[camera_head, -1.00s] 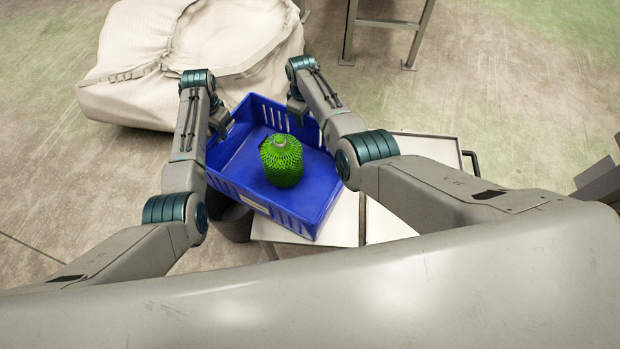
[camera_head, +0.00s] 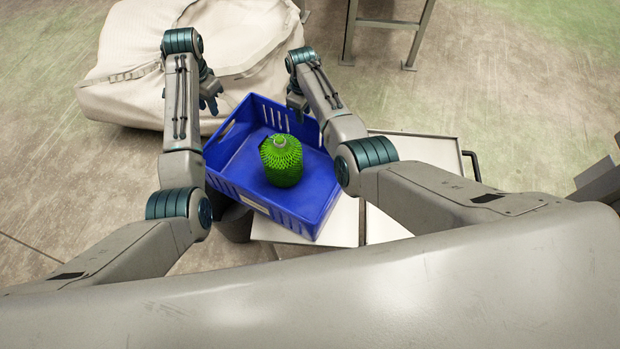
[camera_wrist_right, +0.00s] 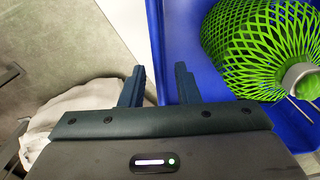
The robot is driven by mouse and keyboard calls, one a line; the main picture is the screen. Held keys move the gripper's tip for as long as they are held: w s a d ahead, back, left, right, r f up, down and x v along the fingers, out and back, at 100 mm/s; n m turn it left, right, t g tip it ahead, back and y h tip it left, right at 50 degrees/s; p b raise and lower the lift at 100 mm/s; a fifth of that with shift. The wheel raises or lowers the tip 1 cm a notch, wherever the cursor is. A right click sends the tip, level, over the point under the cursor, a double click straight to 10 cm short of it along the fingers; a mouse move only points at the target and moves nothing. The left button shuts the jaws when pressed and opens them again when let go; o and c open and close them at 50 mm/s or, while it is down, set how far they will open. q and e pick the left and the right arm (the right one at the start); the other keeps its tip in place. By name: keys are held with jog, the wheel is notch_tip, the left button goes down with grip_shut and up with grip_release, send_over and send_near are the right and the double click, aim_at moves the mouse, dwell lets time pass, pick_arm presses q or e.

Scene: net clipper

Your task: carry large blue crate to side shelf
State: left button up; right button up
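The large blue crate (camera_head: 233,165) sits tilted in angle on a white-topped surface, with a green net roll (camera_head: 282,162) standing in it; the roll also shows in the right wrist view (camera_wrist_right: 262,45). My left gripper (camera_head: 209,106) is beyond the crate's upper left corner, apart from it. Its fingers look parted and empty. My right gripper (camera_head: 297,108) is at the crate's upper right side. In the right wrist view its fingers (camera_wrist_right: 160,68) are apart, with the crate's rim (camera_wrist_right: 155,35) between or just beyond them; I cannot tell whether they touch it.
The white top (camera_head: 345,218) under the crate extends right, with a dark handle (camera_head: 473,165). A large pale sack (camera_head: 140,90) lies behind the crate. A grey metal frame (camera_head: 390,22) stands at the top.

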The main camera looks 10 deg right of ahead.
notch_tip(320, 180, up, 10)
jog(key=shift+f, duration=0.2)
dwell(0.6)
